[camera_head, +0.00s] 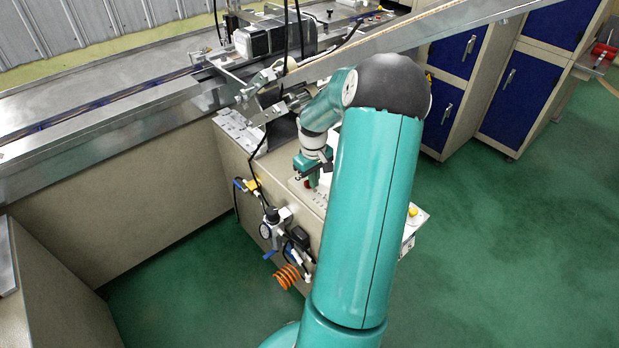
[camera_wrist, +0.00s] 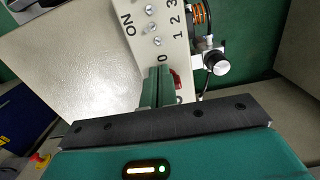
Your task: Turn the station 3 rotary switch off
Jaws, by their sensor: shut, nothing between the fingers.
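My gripper (camera_wrist: 157,72) is shut and empty, its green fingers just over the control panel (camera_wrist: 181,45) in the wrist view. A red knob (camera_wrist: 177,80) shows right beside the fingers, partly hidden by them; whether they touch it I cannot tell. Several small metal switches (camera_wrist: 152,27) stand in a row on the panel near the printed ON, 0, 1, 2 and 3. Which control belongs to station 3 is not clear. In the head view my gripper (camera_head: 316,168) is at the panel, with the red knob (camera_head: 307,183) by its tip and my arm hiding much of the panel.
An air regulator with a gauge (camera_head: 266,229) and an orange coiled hose (camera_head: 288,275) stick out from the machine's side. A yellow button (camera_head: 413,211) sits right of my arm. A slanted metal rail (camera_head: 420,32) crosses above. Blue-doored cabinets (camera_head: 522,97) stand behind; green floor is open right.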

